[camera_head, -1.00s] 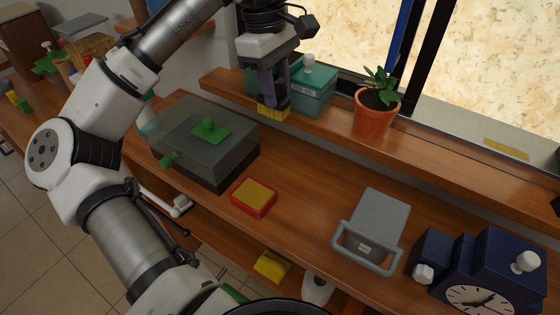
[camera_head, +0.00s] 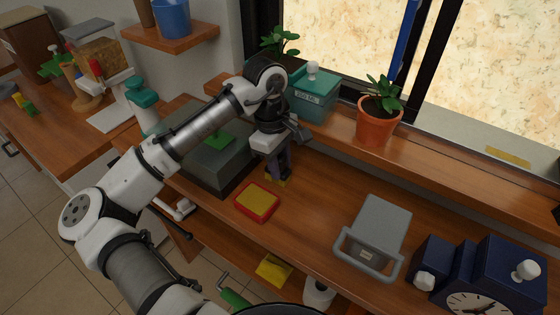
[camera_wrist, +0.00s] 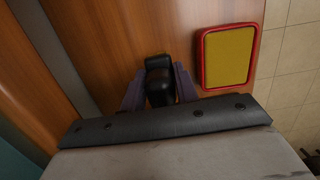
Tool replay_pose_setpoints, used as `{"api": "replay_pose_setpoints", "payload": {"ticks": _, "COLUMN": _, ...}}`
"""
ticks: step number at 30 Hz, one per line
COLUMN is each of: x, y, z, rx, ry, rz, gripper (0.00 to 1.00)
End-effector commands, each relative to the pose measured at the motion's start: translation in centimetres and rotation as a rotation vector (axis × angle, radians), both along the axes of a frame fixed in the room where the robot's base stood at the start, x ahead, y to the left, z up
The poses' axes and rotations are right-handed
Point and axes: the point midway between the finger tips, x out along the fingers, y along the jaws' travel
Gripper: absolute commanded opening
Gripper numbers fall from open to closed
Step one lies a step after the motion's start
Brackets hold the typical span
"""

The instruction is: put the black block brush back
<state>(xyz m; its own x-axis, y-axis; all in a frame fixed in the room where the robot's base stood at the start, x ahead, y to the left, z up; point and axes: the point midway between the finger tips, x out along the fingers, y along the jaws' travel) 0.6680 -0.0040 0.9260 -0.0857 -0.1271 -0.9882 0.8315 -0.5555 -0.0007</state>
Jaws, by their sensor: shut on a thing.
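My gripper (camera_head: 279,165) is shut on the black block brush (camera_wrist: 159,80). In the wrist view the dark rounded brush body sits between the purple fingers. In the head view, the fingers hide most of the brush; a bit of its yellow underside (camera_head: 284,181) shows below them. The brush is held low, close to the wooden counter, behind and right of the red tray with a yellow pad (camera_head: 257,202). I cannot tell whether it touches the counter. The tray also shows right of the gripper in the wrist view (camera_wrist: 228,57).
A dark grey box (camera_head: 219,176) with a green top piece stands left of my gripper. A teal box (camera_head: 317,101) and a potted plant (camera_head: 379,124) stand on the window ledge behind. A grey handled container (camera_head: 379,225) and a blue clock (camera_head: 500,272) stand right. The counter between is clear.

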Motion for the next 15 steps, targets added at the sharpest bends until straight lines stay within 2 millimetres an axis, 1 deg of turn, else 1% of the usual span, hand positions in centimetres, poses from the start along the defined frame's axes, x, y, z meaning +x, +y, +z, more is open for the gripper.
{"api": "replay_pose_setpoints", "payload": {"ticks": 12, "x": 0.02, "y": 0.01, "z": -0.6, "rx": 0.0, "ry": -0.001, "rz": 0.0, "gripper": 0.04}}
{"api": "replay_pose_setpoints", "payload": {"ticks": 13, "x": 0.03, "y": 0.03, "z": -0.54, "rx": 0.001, "ry": -0.002, "rz": 0.0, "gripper": 0.34}}
{"api": "replay_pose_setpoints", "payload": {"ticks": 15, "x": 0.03, "y": 0.03, "z": -0.53, "rx": 0.001, "ry": -0.002, "rz": 0.0, "gripper": 0.43}}
